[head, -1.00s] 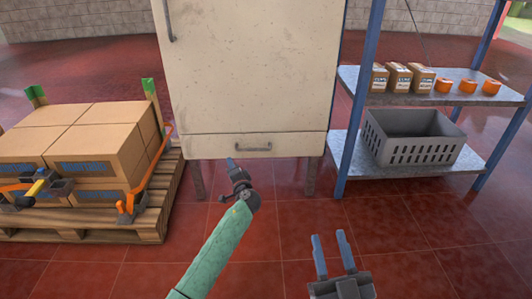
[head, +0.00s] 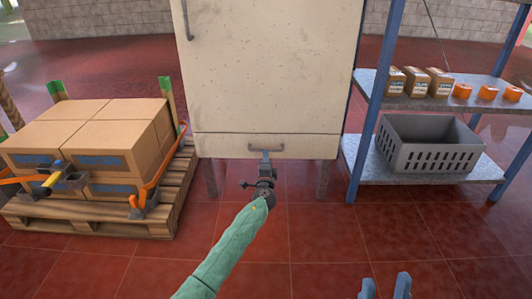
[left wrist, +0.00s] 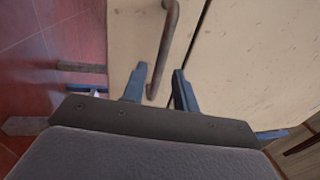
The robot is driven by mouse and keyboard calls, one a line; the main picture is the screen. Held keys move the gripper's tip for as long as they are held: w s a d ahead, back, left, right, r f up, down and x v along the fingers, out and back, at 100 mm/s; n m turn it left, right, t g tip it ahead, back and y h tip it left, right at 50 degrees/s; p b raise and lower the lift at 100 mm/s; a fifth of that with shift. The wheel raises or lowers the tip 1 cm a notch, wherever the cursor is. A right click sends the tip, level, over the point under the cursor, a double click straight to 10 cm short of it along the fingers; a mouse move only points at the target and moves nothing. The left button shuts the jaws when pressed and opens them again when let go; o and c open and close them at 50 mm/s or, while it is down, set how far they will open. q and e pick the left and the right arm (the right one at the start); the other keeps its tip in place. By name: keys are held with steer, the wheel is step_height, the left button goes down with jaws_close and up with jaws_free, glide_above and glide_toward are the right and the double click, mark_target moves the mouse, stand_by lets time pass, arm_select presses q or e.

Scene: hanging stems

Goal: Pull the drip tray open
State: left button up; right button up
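The drip tray (head: 222,146) is the low cream drawer front at the bottom of the tall cream cabinet. It looks shut, flush with the cabinet face. Its bar handle (head: 284,148) is near the middle of the front. My left gripper (head: 265,156) is at the handle. In the left wrist view the handle (left wrist: 168,45) runs between the two blue fingers of my left gripper (left wrist: 158,86), which are apart, with gaps showing beside the bar. My right gripper (head: 385,288) is open and empty at the bottom edge of the head view, partly cut off.
The cabinet (head: 270,65) stands on legs above a red tiled floor. A pallet (head: 150,215) with strapped cartons (head: 125,130) is on the left. A blue-posted shelf (head: 395,178) with a grey crate (head: 428,158) is on the right. The floor in front is clear.

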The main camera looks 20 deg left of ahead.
arm_select(q)
steer(key=shift+b+x, duration=0.5)
steer(key=shift+x, duration=1.8)
steer(key=shift+c, duration=0.2)
jaws_close()
